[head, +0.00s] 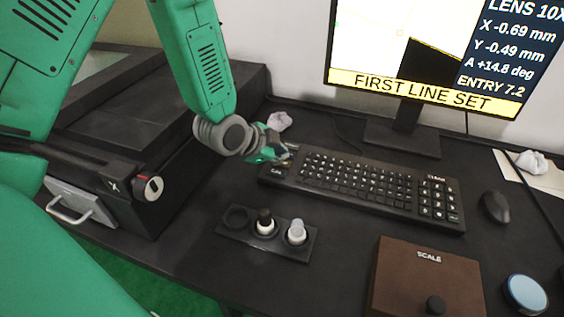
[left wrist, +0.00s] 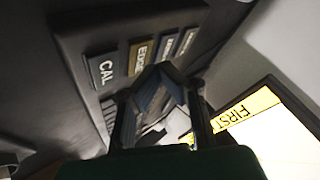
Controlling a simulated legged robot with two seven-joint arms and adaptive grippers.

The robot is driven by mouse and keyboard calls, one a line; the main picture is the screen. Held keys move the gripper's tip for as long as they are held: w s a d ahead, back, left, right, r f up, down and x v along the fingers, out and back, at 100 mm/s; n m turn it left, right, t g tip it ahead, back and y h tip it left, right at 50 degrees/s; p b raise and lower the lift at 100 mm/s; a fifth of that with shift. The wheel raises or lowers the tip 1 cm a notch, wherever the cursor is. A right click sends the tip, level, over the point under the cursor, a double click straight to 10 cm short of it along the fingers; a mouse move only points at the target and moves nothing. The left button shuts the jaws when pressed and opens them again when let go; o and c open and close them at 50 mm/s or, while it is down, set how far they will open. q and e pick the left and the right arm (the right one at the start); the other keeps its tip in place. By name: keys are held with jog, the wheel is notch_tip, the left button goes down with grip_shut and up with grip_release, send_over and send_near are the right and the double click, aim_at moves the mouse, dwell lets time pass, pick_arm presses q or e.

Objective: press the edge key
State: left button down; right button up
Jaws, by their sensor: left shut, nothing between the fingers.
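The keyboard (head: 350,185) lies on the dark desk below the monitor. In the left wrist view the tan key marked EDGE (left wrist: 141,54) sits between the grey CAL key (left wrist: 102,69) and another dark key (left wrist: 165,48). My left gripper (head: 284,157) is shut and empty over the keyboard's far left corner. In the left wrist view its fingertips (left wrist: 162,72) appear just beside the EDGE key and partly overlap the key row. I cannot tell whether they touch a key. In the head view the gripper hides part of this corner. My right gripper is not in view.
The monitor (head: 390,90) reads FIRST LINE SET and ENTRY 7.2. A holder (head: 284,243) with two small bottles stands in front of the keyboard. A brown SCALE box (head: 410,270), a mouse (head: 495,207) and a blue round lid (head: 527,292) are to the right.

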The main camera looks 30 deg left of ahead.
aim_at(282, 163)
pick_arm(q)
jog(key=shift+f, duration=0.35)
jog(key=shift+f, duration=0.25)
dwell(0.5)
jog(key=shift+r, duration=0.1)
jog(key=shift+d+r+p, duration=0.1)
jog(key=shift+r+p, duration=0.45)
jog(key=shift+r, duration=0.15)
notch_tip(282, 163, up, 5)
jog(key=p, duration=0.4)
jog(key=shift+p, duration=0.4)
